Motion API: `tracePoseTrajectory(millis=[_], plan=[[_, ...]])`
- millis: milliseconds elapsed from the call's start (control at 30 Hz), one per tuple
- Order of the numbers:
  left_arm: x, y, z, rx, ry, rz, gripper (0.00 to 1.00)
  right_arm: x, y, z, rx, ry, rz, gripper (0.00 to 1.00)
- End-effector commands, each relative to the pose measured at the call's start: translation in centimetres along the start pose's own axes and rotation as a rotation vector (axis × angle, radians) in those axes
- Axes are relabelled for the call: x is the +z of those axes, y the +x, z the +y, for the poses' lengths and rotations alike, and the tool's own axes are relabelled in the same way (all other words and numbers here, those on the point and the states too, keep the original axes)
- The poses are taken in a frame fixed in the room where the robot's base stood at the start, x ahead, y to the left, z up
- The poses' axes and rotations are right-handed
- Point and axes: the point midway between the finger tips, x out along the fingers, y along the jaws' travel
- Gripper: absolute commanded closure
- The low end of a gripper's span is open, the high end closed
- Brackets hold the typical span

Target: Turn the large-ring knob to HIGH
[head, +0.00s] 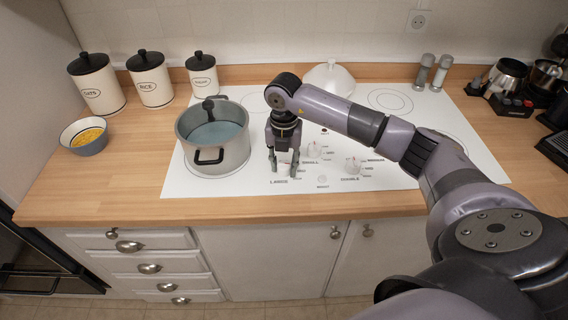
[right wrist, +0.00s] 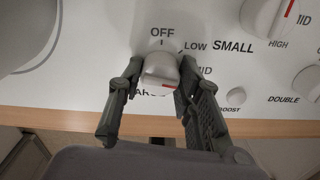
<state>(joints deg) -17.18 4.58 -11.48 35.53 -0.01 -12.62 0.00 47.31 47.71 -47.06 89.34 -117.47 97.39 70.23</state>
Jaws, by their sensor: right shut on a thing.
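The large-ring knob (right wrist: 161,70) is a pale grey knob on the white cooktop (right wrist: 70,85), with OFF above it and LOW and MID on its right. A red mark shows on its near, lower edge. Its LARGE label is partly covered, and no HIGH label shows beside it. My right gripper (right wrist: 157,88) is shut on the knob, one finger on each side. In the head view my right gripper (head: 283,172) points down at the cooktop's front edge and hides the knob. My left gripper is not in view.
A grey pot (head: 213,140) with blue contents stands just left of my right gripper. Other knobs, for SMALL (head: 315,150) and DOUBLE (head: 353,164), sit to the right under my arm. A white lidded pot (head: 330,79) is behind. The wooden counter front (head: 250,208) is clear.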

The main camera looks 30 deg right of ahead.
Motion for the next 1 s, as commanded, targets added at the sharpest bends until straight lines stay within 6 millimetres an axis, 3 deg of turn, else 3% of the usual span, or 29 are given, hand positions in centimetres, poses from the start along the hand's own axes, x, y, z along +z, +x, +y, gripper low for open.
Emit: tracePoseTrajectory(millis=[500,1000], plan=[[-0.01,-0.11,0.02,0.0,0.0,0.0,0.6,0.07,-0.1,-0.01,0.001,0.445,-0.001,0.96],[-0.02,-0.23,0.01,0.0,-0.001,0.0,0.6,0.09,-0.08,-0.02,0.001,0.629,-0.002,0.96]])
